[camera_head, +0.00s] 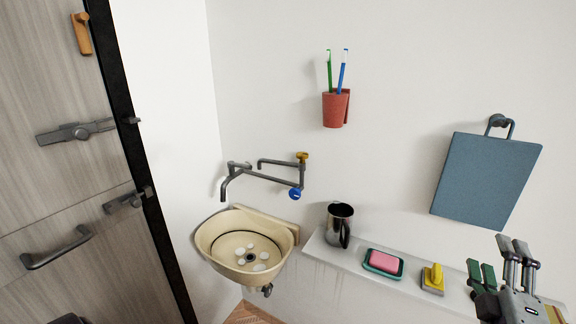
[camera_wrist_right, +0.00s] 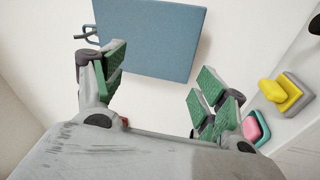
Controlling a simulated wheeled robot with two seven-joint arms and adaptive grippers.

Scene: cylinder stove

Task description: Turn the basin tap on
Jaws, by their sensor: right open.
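The basin tap (camera_head: 262,176) is a grey folding wall pipe over the basin in the head view. Its spout bends down at the left. It has a blue round knob (camera_head: 296,193) and an orange-yellow knob (camera_head: 302,156) at its right end. The cream basin (camera_head: 213,262) hangs on the wall below, with white spots and a drain inside. My right gripper (camera_head: 490,264) is open and empty at the lower right, far from the tap. Its green-padded fingers (camera_wrist_right: 160,90) show apart in the right wrist view. My left gripper is not in view.
A ledge (camera_head: 318,250) right of the basin bears a metal mug (camera_head: 340,222), pink soap (camera_head: 384,260) in a dish and a yellow-handled brush (camera_head: 433,277). A red toothbrush cup (camera_head: 335,109) and a blue board (camera_head: 486,180) hang on the wall. A door (camera_head: 50,190) stands left.

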